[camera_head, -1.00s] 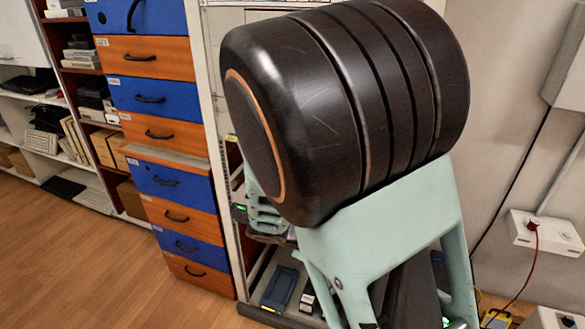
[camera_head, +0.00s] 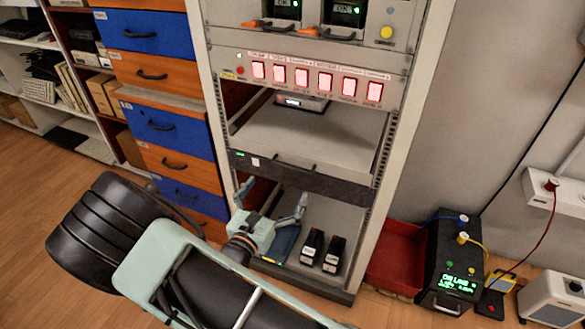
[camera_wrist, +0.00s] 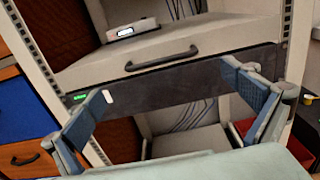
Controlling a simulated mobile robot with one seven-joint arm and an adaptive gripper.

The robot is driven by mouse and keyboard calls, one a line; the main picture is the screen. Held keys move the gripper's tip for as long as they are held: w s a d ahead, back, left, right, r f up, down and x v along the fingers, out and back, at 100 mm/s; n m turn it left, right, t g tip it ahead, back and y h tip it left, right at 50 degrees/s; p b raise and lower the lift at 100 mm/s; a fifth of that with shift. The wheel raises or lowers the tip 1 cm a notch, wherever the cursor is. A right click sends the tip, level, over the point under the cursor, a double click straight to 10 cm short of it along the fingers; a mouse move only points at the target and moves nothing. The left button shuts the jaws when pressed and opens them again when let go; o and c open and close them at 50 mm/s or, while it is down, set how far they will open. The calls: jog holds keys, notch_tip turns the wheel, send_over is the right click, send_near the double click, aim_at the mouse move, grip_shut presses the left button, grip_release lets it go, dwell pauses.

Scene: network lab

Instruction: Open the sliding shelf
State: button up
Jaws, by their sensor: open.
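The sliding shelf (camera_head: 330,183) sits in the rack at mid height, with a pale top and a dark front panel. Its dark bar handle (camera_head: 295,165) is on the front; in the wrist view the handle (camera_wrist: 162,58) lies across the upper middle. The shelf appears pushed in, its front about level with the rack posts. My gripper (camera_head: 271,197) is open and empty, just below and in front of the shelf panel. In the wrist view its blue-padded fingers (camera_wrist: 168,82) are spread wide, with the handle above the gap between them, apart from both.
A panel of red lit switches (camera_head: 315,78) is above the shelf. Two small black devices (camera_head: 322,250) stand on the rack's bottom level. Blue and orange drawers (camera_head: 155,75) flank the rack on the left. A red bin (camera_head: 397,258) and a black lit device (camera_head: 450,265) stand on the right.

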aim_at(291, 167)
jog(key=x, duration=0.9)
jog(key=shift+b, duration=0.35)
jog(key=shift+s, duration=0.1)
jog(key=shift+c, duration=0.6)
jog(key=c, duration=1.3)
jog(key=shift+o, duration=0.2)
jog(key=shift+s, duration=0.1)
